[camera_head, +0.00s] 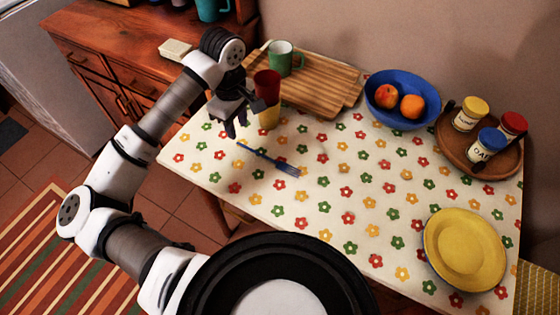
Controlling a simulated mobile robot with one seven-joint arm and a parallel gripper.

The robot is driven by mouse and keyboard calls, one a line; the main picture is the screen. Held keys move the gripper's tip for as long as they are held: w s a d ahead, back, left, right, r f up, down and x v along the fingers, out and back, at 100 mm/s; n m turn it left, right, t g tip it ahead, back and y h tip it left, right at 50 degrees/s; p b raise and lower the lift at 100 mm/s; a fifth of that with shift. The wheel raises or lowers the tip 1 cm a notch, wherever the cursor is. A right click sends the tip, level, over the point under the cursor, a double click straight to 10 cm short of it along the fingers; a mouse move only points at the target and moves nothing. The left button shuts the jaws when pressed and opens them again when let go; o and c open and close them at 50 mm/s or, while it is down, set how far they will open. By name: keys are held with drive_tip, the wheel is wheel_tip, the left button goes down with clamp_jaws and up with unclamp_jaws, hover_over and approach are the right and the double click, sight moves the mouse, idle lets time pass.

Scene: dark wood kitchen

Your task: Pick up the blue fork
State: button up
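The blue fork (268,159) lies flat on the flower-patterned tablecloth, near the table's left front edge. Its handle points up-left and its tines point down-right. My gripper (238,132) is above the table, just up-left of the handle end, and points downward. There is a visible gap between the fingers and the fork.
A red cup (267,86) and a yellow cup (269,117) stand close right of my gripper. Behind are a wooden board (325,85) and green mug (280,59). A blue fruit bowl (402,118), a jar tray (470,160) and a yellow plate (465,249) stand right. The table's middle is clear.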

sight(243, 145)
drive_tip(key=shift+w+d+f+p, duration=0.1)
drive_tip(key=shift+f+p, duration=0.55)
drive_tip(key=shift+f, duration=1.25)
drive_tip(key=shift+d+f+p, duration=0.1)
drive_tip(key=shift+f+p, duration=0.5)
drive_tip(key=shift+f, duration=1.25)
clamp_jaws()
